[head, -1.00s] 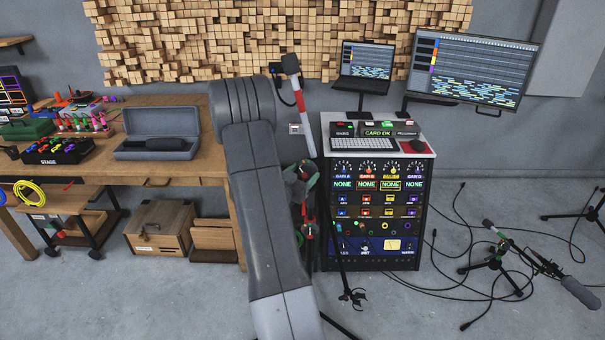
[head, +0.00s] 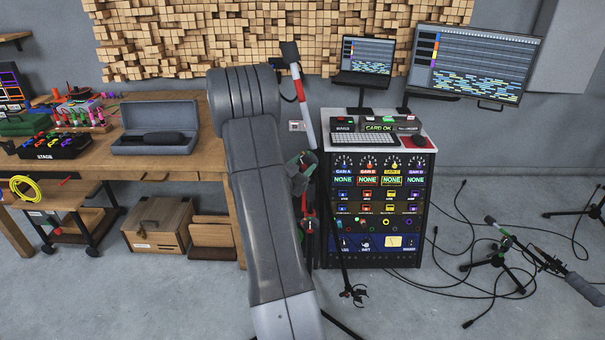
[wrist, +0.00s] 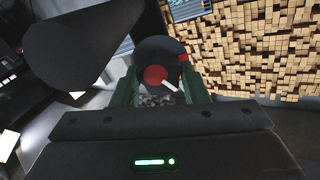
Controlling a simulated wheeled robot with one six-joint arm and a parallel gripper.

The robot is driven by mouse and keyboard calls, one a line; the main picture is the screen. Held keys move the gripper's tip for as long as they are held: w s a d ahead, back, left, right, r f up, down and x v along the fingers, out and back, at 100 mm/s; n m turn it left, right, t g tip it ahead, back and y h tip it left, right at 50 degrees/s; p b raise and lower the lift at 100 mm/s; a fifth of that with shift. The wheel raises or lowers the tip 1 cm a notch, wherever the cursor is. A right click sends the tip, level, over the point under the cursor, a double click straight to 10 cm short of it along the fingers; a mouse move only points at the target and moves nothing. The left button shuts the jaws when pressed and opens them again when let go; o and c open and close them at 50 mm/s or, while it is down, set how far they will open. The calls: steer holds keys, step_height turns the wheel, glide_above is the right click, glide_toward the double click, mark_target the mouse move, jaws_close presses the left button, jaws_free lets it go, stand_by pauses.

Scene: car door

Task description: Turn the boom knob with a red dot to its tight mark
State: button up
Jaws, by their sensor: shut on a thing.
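The boom knob (wrist: 150,50) is a dark round knob in the wrist view, with a red dot (wrist: 155,75) on its near face. A white pointer line (wrist: 171,86) runs from the dot toward the lower right. A small red mark (wrist: 184,58) shows at the knob's right edge. My gripper (wrist: 159,82) has its green fingers on both sides of the knob, shut on it. In the head view my gripper (head: 300,165) is at the red-and-white boom (head: 303,105), and my arm hides much of the stand. The knob cannot be made out there.
A wide dark cylinder (wrist: 75,45) fills the upper left of the wrist view, close to the gripper. In the head view an equipment rack (head: 380,205) stands just right of the boom, and a wooden workbench (head: 165,165) is at left. Cables and another stand (head: 497,250) lie to the right.

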steer(key=m+b, duration=0.2)
steer(key=b, duration=0.1)
steer(key=m+b, duration=0.1)
steer(key=b, duration=0.2)
steer(key=shift+f+m, duration=0.3)
steer(key=shift+m, duration=0.1)
steer(key=m+b, duration=0.2)
steer(key=shift+r+b, duration=0.15)
steer(key=shift+b, duration=0.2)
steer(key=shift+r, duration=0.1)
steer(key=o, duration=1)
steer(key=shift+c, duration=0.2)
steer(key=v, duration=1.3)
steer(key=shift+s+a+b, duration=0.2)
steer(key=shift+s+b, duration=0.1)
steer(key=shift+s, duration=0.05)
